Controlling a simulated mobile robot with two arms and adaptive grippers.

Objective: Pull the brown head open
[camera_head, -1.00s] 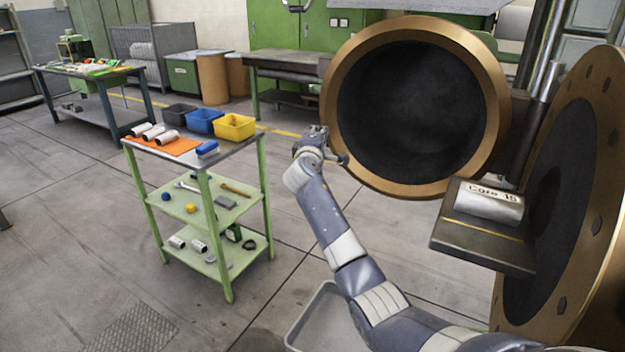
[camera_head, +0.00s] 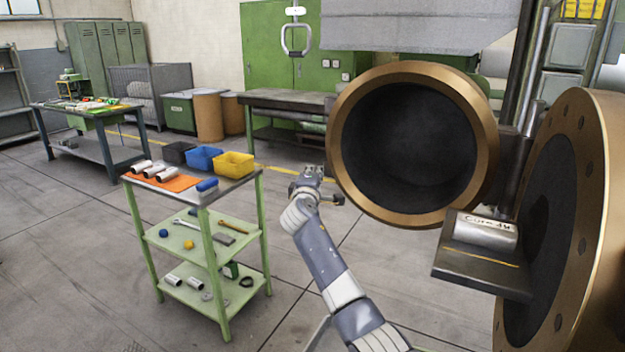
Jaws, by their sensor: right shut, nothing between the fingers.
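The brown head (camera_head: 344,190) is a thick bronze-coloured ring with a dark hollow inside, at the centre right of the head view. Its round opening faces me. A second large bronze flange (camera_head: 592,200) with bolt holes stands at the right edge, apart from the ring. My right gripper (camera_head: 313,176) is shut and empty beside the ring's lower left rim. I cannot tell whether it touches the rim. My left gripper is not in view.
A dark shelf bearing a metal cylinder (camera_head: 484,228) juts out between ring and flange. A green trolley (camera_head: 213,268) with bins and parts stands left of my right arm. A workbench (camera_head: 285,97) is behind. Floor between trolley and ring is clear.

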